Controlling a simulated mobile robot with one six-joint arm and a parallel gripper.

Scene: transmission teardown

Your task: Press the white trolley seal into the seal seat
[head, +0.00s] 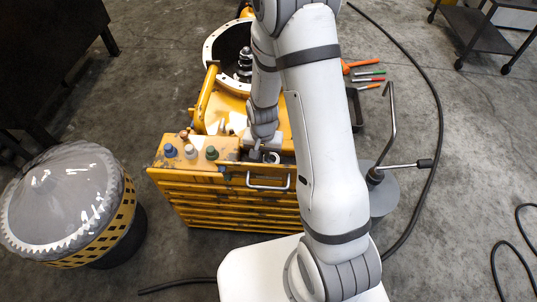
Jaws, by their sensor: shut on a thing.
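My gripper (264,153) is low over the front part of the yellow trolley's top (228,171), just behind the silver drawer handle. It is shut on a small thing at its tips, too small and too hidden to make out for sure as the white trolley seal. I cannot tell whether that thing touches the surface below. I cannot make out the seal seat; the arm and gripper hide part of the trolley top. A small white piece (190,151) stands at the top's left front, between a blue piece (170,150) and a green piece (211,153).
Red and green hand tools (365,72) lie to the right. A metal stand with bent rods (391,120) is at the right.

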